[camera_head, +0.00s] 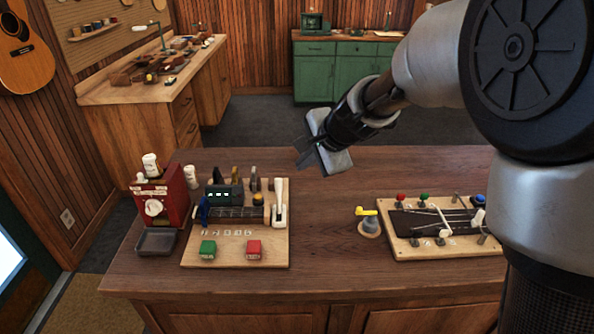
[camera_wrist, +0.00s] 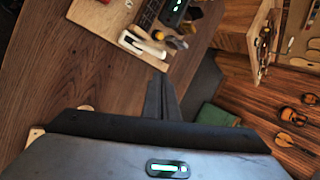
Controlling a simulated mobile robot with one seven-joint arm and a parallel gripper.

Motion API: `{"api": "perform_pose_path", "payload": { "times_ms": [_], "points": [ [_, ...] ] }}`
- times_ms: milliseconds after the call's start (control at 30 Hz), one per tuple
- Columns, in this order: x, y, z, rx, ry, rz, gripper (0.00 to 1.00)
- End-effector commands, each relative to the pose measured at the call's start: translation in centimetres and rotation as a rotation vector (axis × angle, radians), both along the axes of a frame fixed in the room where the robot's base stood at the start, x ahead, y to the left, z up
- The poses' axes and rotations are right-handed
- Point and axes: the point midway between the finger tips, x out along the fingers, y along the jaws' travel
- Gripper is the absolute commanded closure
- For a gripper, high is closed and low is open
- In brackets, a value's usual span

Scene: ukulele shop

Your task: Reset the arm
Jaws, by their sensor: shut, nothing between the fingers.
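My gripper (camera_head: 306,155) is at the end of my arm, raised over the far edge of the wooden table (camera_head: 330,210) in the head view. In the wrist view my gripper (camera_wrist: 162,80) shows its two dark fingers together, with nothing between them. It touches nothing that I can see. My arm comes in from the right of the head view, bent, with the gripper pointing to the left.
A board (camera_head: 190,255) with a green and a red block stands left on the table, beside a red dispenser (camera_head: 168,195). A second board (camera_head: 440,250) lies right, next to a yellow-handled valve (camera_head: 368,222). The table's middle is clear. A workbench (camera_head: 130,88) stands behind.

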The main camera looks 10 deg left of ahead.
Motion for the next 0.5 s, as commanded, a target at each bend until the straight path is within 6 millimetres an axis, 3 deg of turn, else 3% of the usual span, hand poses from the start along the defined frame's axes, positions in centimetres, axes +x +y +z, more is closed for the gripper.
{"api": "perform_pose_path", "payload": {
  "times_ms": [167,267,367,500],
  "points": [
    [-0.6,-1.0,1.5,-0.008,-0.008,0.010,1.00],
    [-2.2,-3.0,3.3,-0.047,-0.040,0.060,1.00],
    [-5.4,-6.5,5.7,-0.131,-0.098,0.155,1.00],
    [-11.8,-12.6,8.1,-0.314,-0.176,0.320,1.00]
  ]
}}
